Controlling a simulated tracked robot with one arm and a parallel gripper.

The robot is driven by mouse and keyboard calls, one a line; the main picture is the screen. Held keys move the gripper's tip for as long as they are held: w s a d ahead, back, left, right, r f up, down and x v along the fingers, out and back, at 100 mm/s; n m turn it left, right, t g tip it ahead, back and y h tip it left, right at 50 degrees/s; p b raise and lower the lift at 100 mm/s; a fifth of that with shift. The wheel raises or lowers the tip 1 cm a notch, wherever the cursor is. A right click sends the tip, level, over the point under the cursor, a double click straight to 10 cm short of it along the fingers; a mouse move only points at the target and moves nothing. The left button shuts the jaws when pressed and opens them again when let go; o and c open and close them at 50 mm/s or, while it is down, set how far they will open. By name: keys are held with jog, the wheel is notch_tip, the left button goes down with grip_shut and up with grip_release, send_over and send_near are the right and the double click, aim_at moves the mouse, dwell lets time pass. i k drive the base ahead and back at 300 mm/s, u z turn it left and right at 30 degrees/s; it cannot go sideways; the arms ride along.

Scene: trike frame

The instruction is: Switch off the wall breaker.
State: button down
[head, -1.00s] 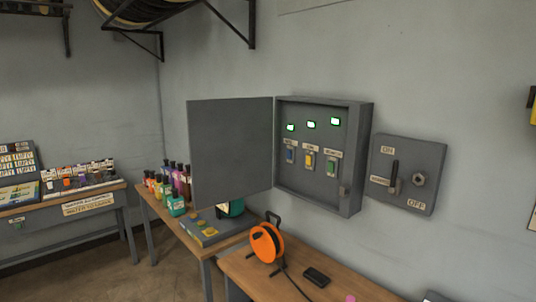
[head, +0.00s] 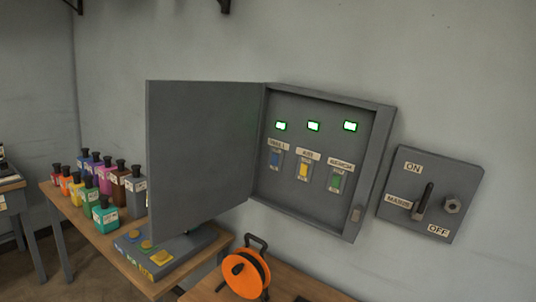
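A grey wall switch box (head: 465,177) hangs at the right, with "ON" at its top, "OFF" at its bottom right and a label at its left that seems to read "MAINS". Its dark lever (head: 424,200) points up, toward the ON side. A round metal knob (head: 451,205) sits right of the lever. A green lamp is lit above each switch. My gripper is not in view.
The cabinet door (head: 200,160) stands swung open to the left. Below are a bench with several bottles (head: 106,217) and a button panel (head: 160,255), and an orange cable reel (head: 245,275). The wall around the switch box is clear.

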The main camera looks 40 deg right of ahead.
aim_at(275, 156)
jog(key=z, duration=0.4)
jog(key=i, duration=0.9)
jog(key=z, duration=0.7)
